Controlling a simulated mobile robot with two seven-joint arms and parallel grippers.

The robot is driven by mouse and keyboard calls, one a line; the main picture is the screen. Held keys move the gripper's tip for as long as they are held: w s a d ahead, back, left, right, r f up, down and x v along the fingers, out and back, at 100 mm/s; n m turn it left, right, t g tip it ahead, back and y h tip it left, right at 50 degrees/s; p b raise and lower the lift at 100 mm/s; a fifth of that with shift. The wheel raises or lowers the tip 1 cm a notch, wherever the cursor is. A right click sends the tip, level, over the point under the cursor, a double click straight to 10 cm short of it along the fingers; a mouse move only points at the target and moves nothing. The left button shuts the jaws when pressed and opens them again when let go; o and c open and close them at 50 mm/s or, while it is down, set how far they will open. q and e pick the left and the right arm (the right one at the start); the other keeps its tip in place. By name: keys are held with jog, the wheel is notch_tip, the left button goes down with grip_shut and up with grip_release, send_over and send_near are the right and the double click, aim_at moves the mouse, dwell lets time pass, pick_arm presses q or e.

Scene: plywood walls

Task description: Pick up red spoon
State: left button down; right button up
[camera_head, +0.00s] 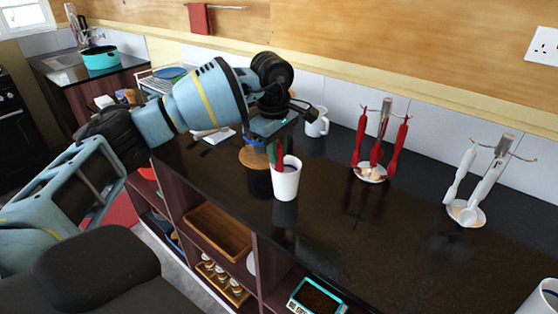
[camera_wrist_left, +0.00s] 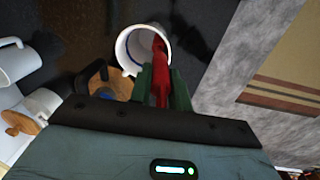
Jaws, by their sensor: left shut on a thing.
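My left gripper (camera_head: 277,144) is above a white mug (camera_head: 286,180) on the dark counter. It is shut on a red spoon (camera_wrist_left: 160,62), which points down into the mug's mouth. In the left wrist view the green fingers of my left gripper (camera_wrist_left: 163,90) are on both sides of the red handle, and the white mug (camera_wrist_left: 128,42) is just beyond. The spoon's lower end is hidden inside the mug. My right gripper is not in view.
A rack with red utensils (camera_head: 375,145) and a rack with white utensils (camera_head: 480,180) stand to the right on the counter (camera_head: 330,220). Another white mug (camera_head: 316,122) and a wooden-lidded container (camera_head: 255,158) are close to the gripper. Shelves lie below.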

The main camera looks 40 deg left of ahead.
pick_arm(q)
jog(key=shift+r, duration=0.15)
